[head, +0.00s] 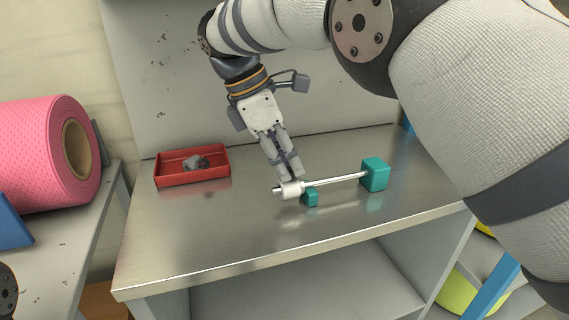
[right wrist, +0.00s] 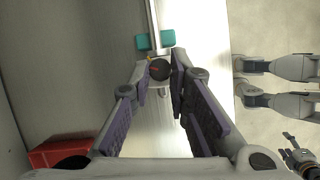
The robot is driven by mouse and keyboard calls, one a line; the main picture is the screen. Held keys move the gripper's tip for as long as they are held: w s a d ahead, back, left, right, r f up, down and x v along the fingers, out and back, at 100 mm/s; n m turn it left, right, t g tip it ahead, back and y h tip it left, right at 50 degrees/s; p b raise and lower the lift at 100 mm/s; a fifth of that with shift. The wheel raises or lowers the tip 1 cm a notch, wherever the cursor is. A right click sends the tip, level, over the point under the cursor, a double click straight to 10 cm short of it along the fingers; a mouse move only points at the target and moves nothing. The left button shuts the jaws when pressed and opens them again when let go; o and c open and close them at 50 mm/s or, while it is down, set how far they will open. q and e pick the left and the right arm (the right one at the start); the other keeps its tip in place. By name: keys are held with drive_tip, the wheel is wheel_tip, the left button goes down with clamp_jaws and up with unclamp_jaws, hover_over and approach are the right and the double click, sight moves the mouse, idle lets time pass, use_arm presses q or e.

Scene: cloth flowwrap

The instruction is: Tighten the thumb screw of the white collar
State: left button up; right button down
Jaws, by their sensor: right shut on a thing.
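The white collar (head: 291,189) sits around the near-left end of a pale rod (head: 335,181) in the head view. My right gripper (head: 290,176) comes down on it from above. In the right wrist view, the dark round head of the thumb screw (right wrist: 160,70), with a red mark, lies between my right fingertips (right wrist: 160,74). The fingers are closed on its two sides. In the head view the fingers hide the screw. A small claw-like shape at the lower right of the right wrist view may be my left gripper (right wrist: 300,158); its fingers are too small to judge.
A teal block (head: 375,174) holds the rod's far end, and a smaller teal block (head: 310,197) stands below it near the collar. A red tray (head: 192,177) with a grey item stands at left. The metal bench (head: 230,245) is clear in front.

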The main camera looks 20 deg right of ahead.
drive_tip(key=m+b, duration=0.1)
drive_tip(key=m+g+b, duration=0.1)
drive_tip(key=m, duration=0.1)
drive_tip(key=shift+w+f, duration=0.15)
drive_tip(key=shift+f, duration=0.2)
use_arm(q)
drive_tip(key=shift+g, duration=0.6)
drive_tip(key=shift+s+f+b, duration=0.5)
drive_tip(key=shift+s+f, duration=1.2)
drive_tip(key=shift+f, duration=0.2)
use_arm(e)
drive_tip(key=shift+d+r+m+g+y, duration=0.15)
drive_tip(key=shift+m+g+y, duration=0.3)
drive_tip(key=shift+m, duration=0.75)
use_arm(q)
drive_tip(key=shift+s+f, duration=0.1)
use_arm(e)
drive_tip(key=shift+r, duration=0.15)
drive_tip(key=c, duration=1.5)
unclamp_jaws()
drive_tip(key=shift+r, duration=0.1)
